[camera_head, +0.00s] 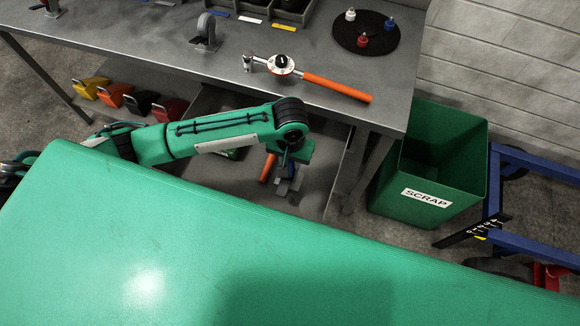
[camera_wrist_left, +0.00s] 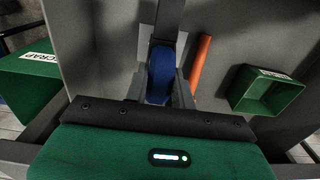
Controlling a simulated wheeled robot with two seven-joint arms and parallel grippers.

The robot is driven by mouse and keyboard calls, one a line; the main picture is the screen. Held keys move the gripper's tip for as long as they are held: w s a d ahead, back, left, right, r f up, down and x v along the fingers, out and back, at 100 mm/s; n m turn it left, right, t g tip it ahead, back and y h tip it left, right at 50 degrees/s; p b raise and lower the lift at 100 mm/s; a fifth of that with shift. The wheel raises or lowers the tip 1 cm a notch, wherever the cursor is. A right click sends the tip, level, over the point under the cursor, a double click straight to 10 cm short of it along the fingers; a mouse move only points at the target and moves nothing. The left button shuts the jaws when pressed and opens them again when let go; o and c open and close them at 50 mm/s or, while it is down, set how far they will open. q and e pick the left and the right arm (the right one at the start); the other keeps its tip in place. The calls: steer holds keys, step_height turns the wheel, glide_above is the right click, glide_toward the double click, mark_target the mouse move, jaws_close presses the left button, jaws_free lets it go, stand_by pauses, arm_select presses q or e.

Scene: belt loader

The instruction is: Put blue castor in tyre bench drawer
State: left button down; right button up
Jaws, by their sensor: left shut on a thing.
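The blue castor (camera_wrist_left: 160,76) is between the fingers of my left gripper (camera_wrist_left: 165,98) in the left wrist view. The gripper is shut on it. In the head view my left gripper (camera_head: 287,187) points down over the open drawer (camera_head: 318,178) under the bench, and the castor is mostly hidden there. The drawer's grey floor (camera_wrist_left: 115,45) fills much of the wrist view. I cannot tell whether the castor touches the floor. My right gripper is not in view.
An orange handle (camera_wrist_left: 201,60) and a small green box (camera_wrist_left: 268,92) lie in the drawer beside the gripper. The grey bench top (camera_head: 225,62) holds a torque wrench (camera_head: 325,80) and another castor (camera_head: 206,33). A green scrap bin (camera_head: 425,190) stands right of the bench. A green surface (camera_head: 150,235) fills the foreground.

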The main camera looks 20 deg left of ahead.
arm_select(q)
step_height(320, 180, down, 4)
steer(key=shift+f, duration=0.1)
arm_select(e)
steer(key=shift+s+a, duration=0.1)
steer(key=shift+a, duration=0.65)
arm_select(q)
steer(key=c, duration=1.2)
jaws_free()
steer(key=shift+f, duration=0.15)
steer(key=shift+o, duration=0.2)
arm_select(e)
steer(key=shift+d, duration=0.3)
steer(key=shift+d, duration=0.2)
arm_select(q)
step_height(320, 180, up, 12)
steer(key=shift+f, duration=0.2)
steer(key=shift+r, duration=0.35)
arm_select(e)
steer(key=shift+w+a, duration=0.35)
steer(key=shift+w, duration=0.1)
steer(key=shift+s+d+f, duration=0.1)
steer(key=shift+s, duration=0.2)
